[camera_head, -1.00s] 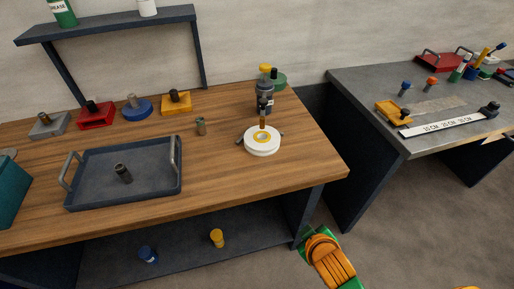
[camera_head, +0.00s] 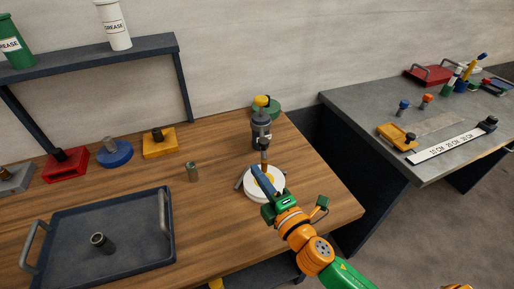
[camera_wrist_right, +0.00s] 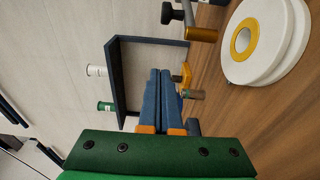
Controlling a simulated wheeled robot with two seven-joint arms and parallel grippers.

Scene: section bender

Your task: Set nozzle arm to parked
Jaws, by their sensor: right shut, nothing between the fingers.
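The device on the wooden table has a white round base with a yellow ring (camera_head: 250,190), also in the right wrist view (camera_wrist_right: 242,40). A dark grey cylinder (camera_head: 261,132) stands behind the base. A short bronze bar (camera_head: 264,157) is over the base's far side; I take it to be the nozzle arm. In the right wrist view, a bronze bar (camera_wrist_right: 201,34) with a black knob (camera_wrist_right: 171,12) shows beside the base. My right gripper (camera_head: 258,172) has its blue fingers shut and empty, in front of the bar and hiding part of the base. Contact cannot be told. My left gripper is out of view.
A dark tray (camera_head: 120,281) holding a small dark cylinder is at the left front. A yellow block (camera_head: 159,145) and other coloured blocks line the back. A grey table (camera_head: 350,105) stands right.

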